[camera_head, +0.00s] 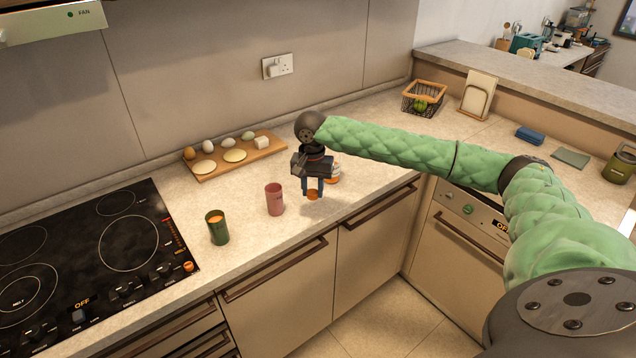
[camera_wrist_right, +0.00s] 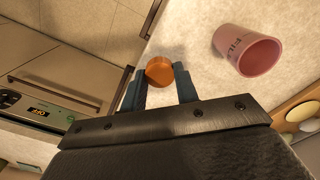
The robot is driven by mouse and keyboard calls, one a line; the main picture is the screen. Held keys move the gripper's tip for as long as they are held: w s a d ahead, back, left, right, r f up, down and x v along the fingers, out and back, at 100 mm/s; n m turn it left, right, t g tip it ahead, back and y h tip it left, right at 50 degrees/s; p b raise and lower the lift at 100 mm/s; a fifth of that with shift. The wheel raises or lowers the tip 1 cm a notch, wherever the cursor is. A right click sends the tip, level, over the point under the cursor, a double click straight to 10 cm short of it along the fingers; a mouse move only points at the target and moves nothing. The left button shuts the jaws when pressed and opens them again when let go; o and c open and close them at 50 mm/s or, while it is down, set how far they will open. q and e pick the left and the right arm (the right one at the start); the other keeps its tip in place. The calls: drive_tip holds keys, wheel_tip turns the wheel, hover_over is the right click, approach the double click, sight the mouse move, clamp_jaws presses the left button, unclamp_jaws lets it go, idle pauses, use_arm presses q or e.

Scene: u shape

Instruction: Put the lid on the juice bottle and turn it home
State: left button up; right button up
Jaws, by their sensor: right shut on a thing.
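My right gripper (camera_head: 313,191) is shut on a small round orange lid (camera_head: 312,195) and holds it above the counter near its front edge. The lid (camera_wrist_right: 160,70) shows between the blue fingertips in the right wrist view. A dark green open-topped container (camera_head: 218,230) with orange inside stands upright on the counter, left of the gripper; it may be the juice bottle, but I cannot tell for sure. A pink cup (camera_head: 275,201) stands between it and the gripper. The pink cup also shows in the wrist view (camera_wrist_right: 246,52). My left gripper is not in view.
A white and orange item (camera_head: 334,174) is partly hidden behind my right gripper. A wooden board (camera_head: 212,168) with eggs and round pieces lies at the back. The black hob (camera_head: 85,255) is at left. A wire basket (camera_head: 424,99) stands at the back right corner.

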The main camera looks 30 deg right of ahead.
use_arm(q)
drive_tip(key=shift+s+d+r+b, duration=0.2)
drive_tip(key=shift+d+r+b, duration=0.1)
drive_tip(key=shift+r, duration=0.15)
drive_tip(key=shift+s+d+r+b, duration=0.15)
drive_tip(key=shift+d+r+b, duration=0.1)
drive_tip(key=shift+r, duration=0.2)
use_arm(e)
drive_tip(key=s+a+f+n, duration=0.3)
drive_tip(key=s+a+n, duration=0.1)
drive_tip(key=a, duration=0.6)
drive_tip(key=s+a+f+n, duration=0.4)
drive_tip(key=s+a, duration=0.1)
drive_tip(key=a, duration=0.5)
drive_tip(key=shift+s+a+f+n, duration=0.15)
drive_tip(key=shift+s+f+n, duration=0.15)
drive_tip(key=shift+n, duration=0.1)
